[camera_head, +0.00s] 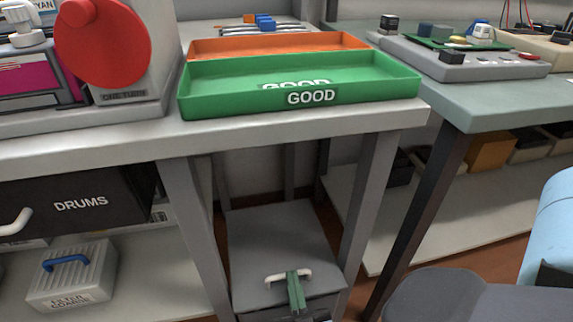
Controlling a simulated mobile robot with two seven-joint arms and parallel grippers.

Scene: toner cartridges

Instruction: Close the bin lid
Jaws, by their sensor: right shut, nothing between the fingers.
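The bin (331,302) stands on the floor beneath the workbench, between its legs. Its grey lid (275,235) appears to lie roughly flat over the top, with a white handle (274,279) near its front edge. I cannot tell whether a small gap remains under the lid. My right gripper (295,283) appears as a narrow greenish pair of fingers at the handle. It is shut and holds nothing. Whether it touches the handle is unclear. The bin's lower front is cut off by the picture's bottom edge. My left gripper is not in view.
A green GOOD tray (350,98) and an orange tray (280,42) sit on the bench (120,140) above the bin. A DRUMS drawer (85,195) is at left, above a ribbed filter box (75,278). Bench legs (368,200) flank the bin closely.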

